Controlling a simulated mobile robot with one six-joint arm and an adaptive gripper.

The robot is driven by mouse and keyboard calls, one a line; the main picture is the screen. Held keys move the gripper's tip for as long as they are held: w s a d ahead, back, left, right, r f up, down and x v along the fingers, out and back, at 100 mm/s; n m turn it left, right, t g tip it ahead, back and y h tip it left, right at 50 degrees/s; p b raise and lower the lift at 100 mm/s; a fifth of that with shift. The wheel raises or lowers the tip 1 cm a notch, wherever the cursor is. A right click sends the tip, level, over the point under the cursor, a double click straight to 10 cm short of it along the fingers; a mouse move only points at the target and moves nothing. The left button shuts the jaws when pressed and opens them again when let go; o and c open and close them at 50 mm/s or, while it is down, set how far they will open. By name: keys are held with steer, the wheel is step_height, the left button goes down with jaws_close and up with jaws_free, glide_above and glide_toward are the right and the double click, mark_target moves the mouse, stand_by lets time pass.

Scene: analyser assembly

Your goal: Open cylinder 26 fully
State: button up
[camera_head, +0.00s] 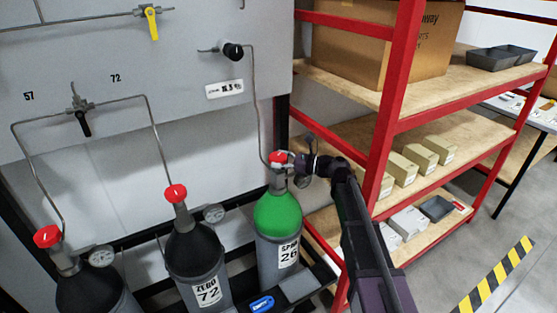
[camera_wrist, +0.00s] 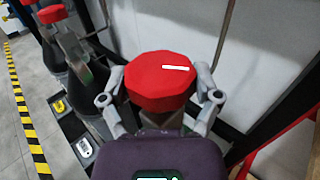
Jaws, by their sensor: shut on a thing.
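Cylinder 26 (camera_head: 279,222) has a green shoulder, a grey body and a label reading 26. It stands at the right end of the rack in the head view. Its red valve knob (camera_head: 278,158) is on top, and the knob also shows in the wrist view (camera_wrist: 160,80) with a white mark pointing right. My gripper (camera_head: 296,163) reaches in from the right at knob height. In the wrist view its two fingers (camera_wrist: 160,97) are shut on the red knob, one on each side. The cylinder's green shoulder is mostly hidden in the wrist view.
Cylinder 72 (camera_head: 194,260) and the cylinder at far left (camera_head: 90,290) stand beside it with red knobs. A red-framed shelf (camera_head: 388,105) with boxes is close on the right of my arm. A grey panel (camera_head: 190,75) with valves and thin pipes is behind.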

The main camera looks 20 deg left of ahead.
steer(key=n+g, duration=0.1)
steer(key=g, duration=0.1)
steer(key=n+g+h, duration=0.1)
steer(key=n+g, duration=0.1)
steer(key=g, duration=0.1)
steer(key=n+g+h, duration=0.1)
steer(key=n+g, duration=0.1)
steer(key=shift+w+a+g, duration=0.15)
steer(key=shift+w+g, duration=0.2)
steer(key=shift+g, duration=0.05)
steer(key=shift+s+n+g+h, duration=0.2)
steer(key=shift+n+g+h, duration=1.35)
steer(key=shift+g, duration=0.35)
steer(key=o, duration=0.9)
steer(key=shift+s, duration=0.1)
steer(key=shift+o, duration=0.2)
steer(key=shift+t+y, duration=0.25)
steer(key=shift+t, duration=0.05)
